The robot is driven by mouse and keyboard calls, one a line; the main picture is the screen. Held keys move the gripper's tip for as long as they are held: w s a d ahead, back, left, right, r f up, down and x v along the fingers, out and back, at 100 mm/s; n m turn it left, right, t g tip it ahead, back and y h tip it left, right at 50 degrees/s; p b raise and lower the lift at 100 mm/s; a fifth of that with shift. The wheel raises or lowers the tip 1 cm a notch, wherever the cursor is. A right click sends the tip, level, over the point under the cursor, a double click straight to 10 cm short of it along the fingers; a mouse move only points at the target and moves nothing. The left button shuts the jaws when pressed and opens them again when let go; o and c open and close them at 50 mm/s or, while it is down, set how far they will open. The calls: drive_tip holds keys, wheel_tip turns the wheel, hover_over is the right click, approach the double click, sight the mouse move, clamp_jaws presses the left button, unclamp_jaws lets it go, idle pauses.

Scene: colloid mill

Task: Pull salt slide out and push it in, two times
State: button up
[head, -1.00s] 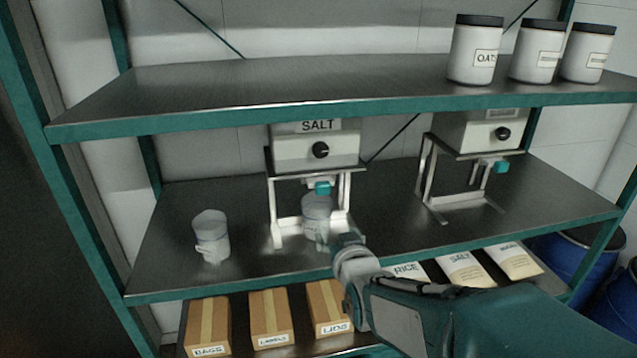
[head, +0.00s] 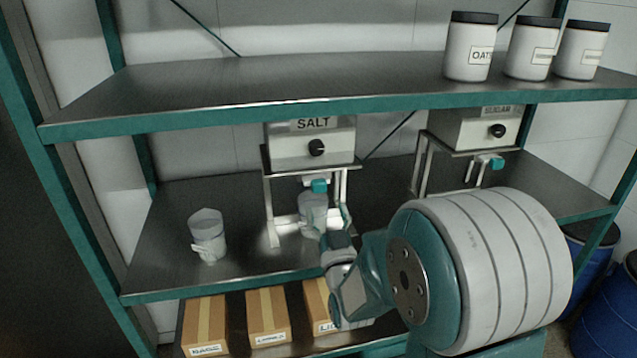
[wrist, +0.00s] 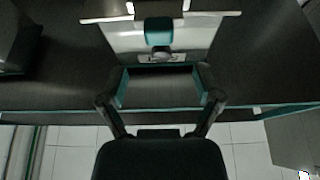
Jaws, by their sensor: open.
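The salt dispenser (head: 313,143) is a pale box labelled SALT with a black knob, on a metal stand on the middle shelf. The teal handle of its slide (head: 319,186) juts out under the box. The teal handle also shows in the wrist view (wrist: 158,31), ahead of my gripper (wrist: 160,88). My gripper is open, with its fingers spread and nothing between them. In the head view my gripper (head: 335,226) is in front of the stand, below the handle and apart from it. A translucent cup (head: 312,212) stands under the dispenser, partly hidden by my gripper.
Another translucent cup (head: 207,236) stands to the left on the middle shelf. A second dispenser (head: 475,130) with a teal handle stands to the right. The upper shelf (head: 250,90) spans above. Cardboard boxes (head: 268,318) fill the lower shelf.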

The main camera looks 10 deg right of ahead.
sight(320, 187)
drive_tip(key=x, duration=0.7)
drive_tip(key=shift+w+r, duration=0.15)
drive_tip(key=shift+w, duration=0.1)
clamp_jaws()
